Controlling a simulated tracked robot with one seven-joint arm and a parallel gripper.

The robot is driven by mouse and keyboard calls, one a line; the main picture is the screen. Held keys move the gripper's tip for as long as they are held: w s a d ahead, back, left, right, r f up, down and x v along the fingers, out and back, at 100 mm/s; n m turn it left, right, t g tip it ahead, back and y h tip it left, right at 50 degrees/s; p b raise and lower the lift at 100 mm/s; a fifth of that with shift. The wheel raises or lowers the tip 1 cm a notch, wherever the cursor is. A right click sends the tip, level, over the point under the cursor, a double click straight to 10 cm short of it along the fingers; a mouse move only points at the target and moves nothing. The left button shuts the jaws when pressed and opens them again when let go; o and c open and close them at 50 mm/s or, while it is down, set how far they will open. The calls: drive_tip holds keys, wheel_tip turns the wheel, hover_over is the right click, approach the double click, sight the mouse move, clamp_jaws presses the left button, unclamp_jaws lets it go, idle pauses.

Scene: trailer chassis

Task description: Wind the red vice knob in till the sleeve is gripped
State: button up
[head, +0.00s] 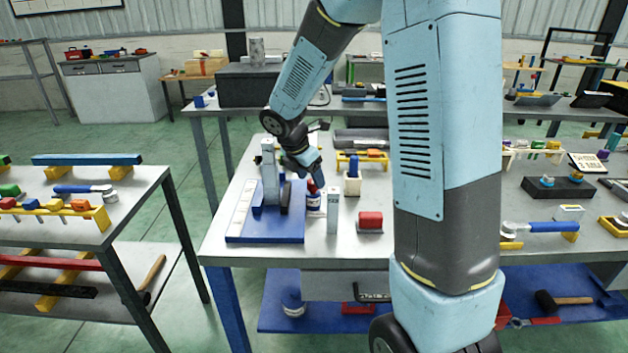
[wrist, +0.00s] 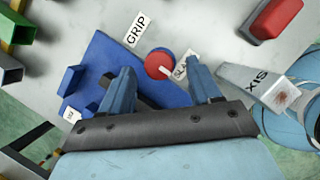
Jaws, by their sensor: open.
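The round red vice knob (wrist: 160,63) shows in the wrist view beside the blue base (wrist: 95,55). A GRIP label (wrist: 136,28) lies above it and a partly covered label (wrist: 181,68) to its right. My gripper (wrist: 161,67) is open, with one blue finger left of the knob and one right of it in the picture. I cannot tell whether the fingers touch it. In the head view my gripper (head: 313,181) points down beside the blue base plate (head: 265,235) and grey upright post (head: 269,172). I cannot make out the sleeve or its contact with the jaws.
A red block (head: 370,221) sits on the bench right of the vice; a narrow grey upright piece (head: 333,210) stands nearer. A yellow rack (head: 362,157) is behind. The bench front between plate and red block has some free room.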

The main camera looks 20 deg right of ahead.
drive_tip(key=shift+x, duration=1)
drive_tip(key=shift+c, duration=0.4)
drive_tip(key=c, duration=0.9)
drive_tip(key=shift+d, duration=0.4)
drive_tip(key=shift+c, duration=0.2)
drive_tip(key=shift+a+f, duration=0.1)
drive_tip(key=shift+a, duration=0.3)
